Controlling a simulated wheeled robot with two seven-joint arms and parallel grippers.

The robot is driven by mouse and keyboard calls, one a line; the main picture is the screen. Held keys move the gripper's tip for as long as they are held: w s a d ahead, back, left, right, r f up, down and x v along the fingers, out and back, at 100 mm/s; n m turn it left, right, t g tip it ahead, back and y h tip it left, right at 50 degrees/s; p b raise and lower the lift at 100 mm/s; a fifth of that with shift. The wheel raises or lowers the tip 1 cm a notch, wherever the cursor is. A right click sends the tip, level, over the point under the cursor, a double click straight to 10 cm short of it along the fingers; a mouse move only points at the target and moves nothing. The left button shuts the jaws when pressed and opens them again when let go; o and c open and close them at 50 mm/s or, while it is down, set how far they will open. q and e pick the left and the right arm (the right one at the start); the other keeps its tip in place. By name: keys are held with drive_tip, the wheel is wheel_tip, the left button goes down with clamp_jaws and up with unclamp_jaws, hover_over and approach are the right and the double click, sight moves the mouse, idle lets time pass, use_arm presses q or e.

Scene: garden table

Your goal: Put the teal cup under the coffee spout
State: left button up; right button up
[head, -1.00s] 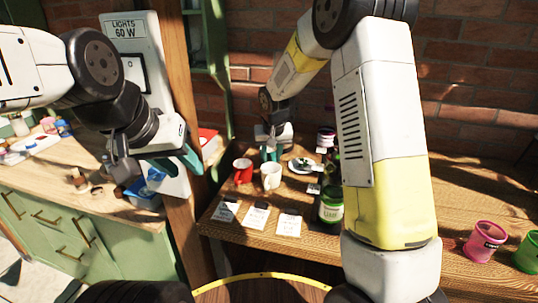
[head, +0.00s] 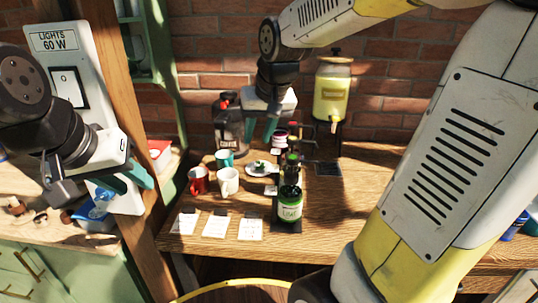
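The teal cup (head: 224,158) stands upright on the wooden table, behind the red cup (head: 199,180) and white cup (head: 228,181). A dark coffee maker (head: 229,123) with a red part on top stands just behind it. I cannot make out its spout, or whether the cup is under it. My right gripper (head: 260,136) is open and empty, above and to the right of the teal cup, apart from it and in front of the coffee maker's right side. My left gripper (head: 126,183) looks open and empty, by the wooden post at the left.
A yellow drink dispenser (head: 332,92) with a tap stands at the back. A green-labelled bottle (head: 289,207) and a small plate (head: 261,168) are to the cups' right. Paper cards (head: 215,227) lie in front. A wooden post (head: 130,100) and light switch panel (head: 66,85) stand left.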

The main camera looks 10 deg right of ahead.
drive_tip(key=s+d+t, duration=0.1)
drive_tip(key=s+d, duration=0.1)
drive_tip(key=s, duration=1.2)
drive_tip(key=shift+s+d+r+y, duration=0.15)
drive_tip(key=shift+s+d+y, duration=0.15)
drive_tip(key=shift+s, duration=0.05)
